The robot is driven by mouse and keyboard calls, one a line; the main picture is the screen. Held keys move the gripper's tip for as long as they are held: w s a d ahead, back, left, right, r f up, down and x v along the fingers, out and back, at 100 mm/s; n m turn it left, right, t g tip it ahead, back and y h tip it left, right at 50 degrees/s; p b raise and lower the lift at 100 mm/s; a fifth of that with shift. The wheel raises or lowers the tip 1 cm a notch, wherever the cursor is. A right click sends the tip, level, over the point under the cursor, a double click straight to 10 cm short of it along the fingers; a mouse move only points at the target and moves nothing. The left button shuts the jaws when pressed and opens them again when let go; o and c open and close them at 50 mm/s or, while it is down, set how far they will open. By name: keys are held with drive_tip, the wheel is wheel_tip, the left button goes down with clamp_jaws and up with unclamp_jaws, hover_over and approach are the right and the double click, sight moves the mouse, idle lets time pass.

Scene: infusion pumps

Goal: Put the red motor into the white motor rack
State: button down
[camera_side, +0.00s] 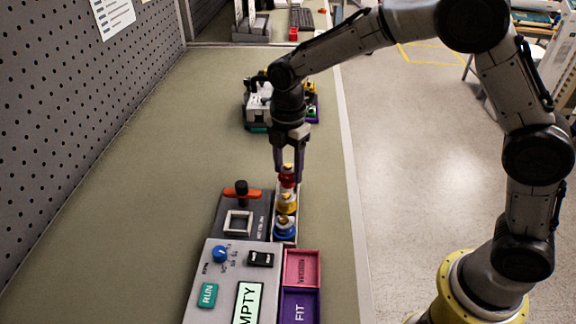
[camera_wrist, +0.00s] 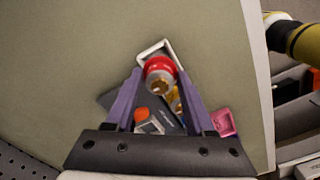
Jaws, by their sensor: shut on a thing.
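The red motor (camera_side: 287,179) is between the purple fingers of my gripper (camera_side: 288,176), which is shut on it. In the wrist view the red motor (camera_wrist: 158,66) is upright between the fingertips (camera_wrist: 160,73), over the far end of the white motor rack (camera_wrist: 152,47). The rack (camera_side: 297,212) also holds a yellow motor (camera_side: 286,203) and a blue motor (camera_side: 285,229), in line nearer the camera in the side view. The fingers and motors hide the rack floor, so I cannot tell whether the red motor touches it.
Left of the rack is a dark fixture (camera_side: 257,222) with an orange-and-black handle (camera_side: 241,192). In front are a grey control panel (camera_side: 225,262), a pink tray (camera_side: 302,252) and a purple FIT tray (camera_side: 300,291). A pump assembly (camera_side: 258,104) stands behind. The left bench is clear.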

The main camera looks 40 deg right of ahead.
drive_tip(key=shift+f, duration=1.05)
drive_tip(key=c, duration=0.6)
unclamp_jaws()
drive_tip(key=shift+r, duration=0.15)
drive_tip(key=shift+r, duration=0.95)
drive_tip(key=o, duration=0.6)
